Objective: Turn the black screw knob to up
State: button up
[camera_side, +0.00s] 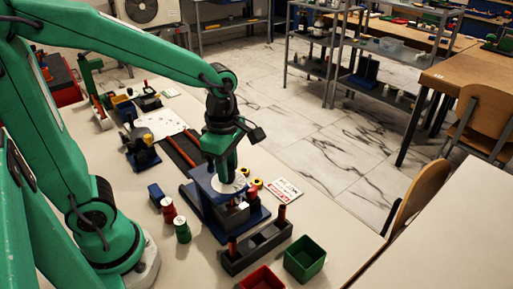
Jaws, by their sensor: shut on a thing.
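The blue gauge rig (203,198) stands on the table below my gripper. It has a pale round dial (230,184) on its upper part and a blue base plate (259,216). My gripper (224,172) points down at the top of the rig, just behind the dial. It is shut on the black screw knob there. The knob itself is hidden by the jaws, so its turn position cannot be told. The dial's needle and marks are too small to read.
A dark block with orange-tipped pegs (258,246), a green bin (305,258) and a red bin (262,279) stand in front. Red (168,209) and green (182,229) spools and a blue block (156,194) sit left. A white card (285,191) lies right.

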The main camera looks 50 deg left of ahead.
jog(key=o, duration=1)
jog(key=shift+c, duration=0.2)
jog(key=shift+s+r, duration=0.1)
jog(key=shift+r, duration=3.8)
jog(key=s+a+m+t, duration=0.2)
jog(key=m, duration=0.9)
jog(key=s+a+m+t, duration=0.2)
jog(key=s+m+t, duration=0.1)
jog(key=m, duration=0.9)
jog(key=shift+s+r+m, duration=0.2)
jog(key=shift+r+m, duration=0.1)
